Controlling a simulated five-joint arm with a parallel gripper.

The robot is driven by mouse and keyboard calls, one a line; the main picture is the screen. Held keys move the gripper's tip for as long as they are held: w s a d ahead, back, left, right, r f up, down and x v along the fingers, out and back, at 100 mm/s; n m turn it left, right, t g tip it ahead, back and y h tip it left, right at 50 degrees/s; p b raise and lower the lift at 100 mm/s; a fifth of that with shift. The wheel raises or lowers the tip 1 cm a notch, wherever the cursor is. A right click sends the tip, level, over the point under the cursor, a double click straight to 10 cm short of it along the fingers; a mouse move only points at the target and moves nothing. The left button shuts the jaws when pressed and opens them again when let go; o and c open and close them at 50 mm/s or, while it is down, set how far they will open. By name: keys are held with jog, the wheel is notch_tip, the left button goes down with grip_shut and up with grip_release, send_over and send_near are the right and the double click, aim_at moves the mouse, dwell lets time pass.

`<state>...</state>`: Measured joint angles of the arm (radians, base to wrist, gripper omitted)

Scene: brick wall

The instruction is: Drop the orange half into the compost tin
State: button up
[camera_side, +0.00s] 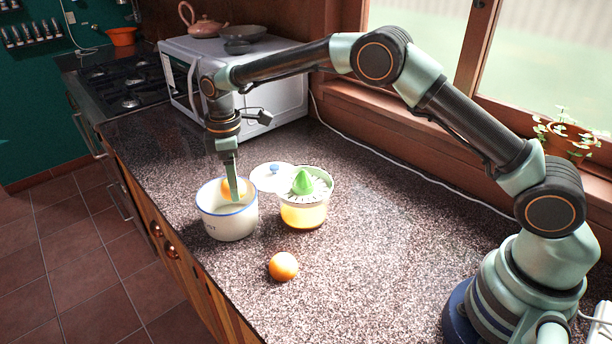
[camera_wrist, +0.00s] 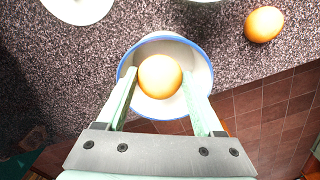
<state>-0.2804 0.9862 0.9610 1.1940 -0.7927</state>
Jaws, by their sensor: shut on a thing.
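The compost tin (camera_side: 229,222) is a white pot with a blue rim near the counter's front edge. In the wrist view its blue rim (camera_wrist: 209,72) shows around the fruit. My gripper (camera_side: 234,190) points down into the mouth of the tin. It is shut on the orange half (camera_side: 228,188), which sits at rim height inside the opening. In the wrist view the orange half (camera_wrist: 160,76) lies between the fingertips, over the tin's opening. Its lower part is hidden in the side view by the tin's wall.
A juicer (camera_side: 304,205) with a green cone stands right of the tin. A white lid (camera_side: 271,178) with a blue knob lies behind. A whole orange (camera_side: 284,267) rests in front. A microwave (camera_side: 262,95) stands at the back. The counter to the right is clear.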

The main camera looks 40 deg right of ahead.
jog(key=o, duration=1.6)
jog(key=shift+c, duration=0.2)
notch_tip(320, 180, up, 12)
jog(key=shift+r, duration=0.15)
